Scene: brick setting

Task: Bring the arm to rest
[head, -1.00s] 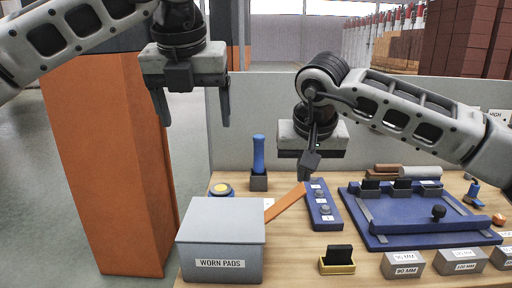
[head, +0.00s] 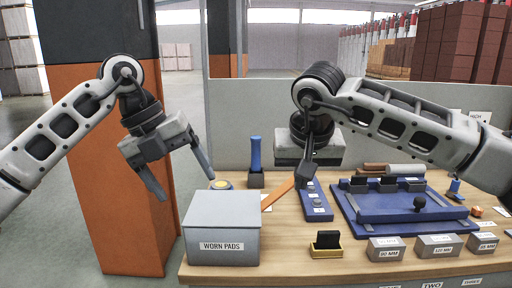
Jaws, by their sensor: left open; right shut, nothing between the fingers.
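My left gripper (head: 186,186) is open and empty. It hangs tilted in the air left of the bench, in front of the orange-and-black pillar and beside the grey box labelled WORN PADS. My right gripper (head: 302,180) is shut and points down above the blue strip with round buttons (head: 315,203). Its fingertips show near the top end of an orange bar (head: 279,193); I cannot tell whether they touch the bar or the strip.
The grey WORN PADS box (head: 221,229) stands at the bench's front left. A blue-handled tool (head: 255,155) stands upright in a holder behind it. A blue fixture plate (head: 400,222) fills the right side, with labelled grey blocks (head: 384,248) in front. The orange pillar (head: 112,215) stands left of the bench.

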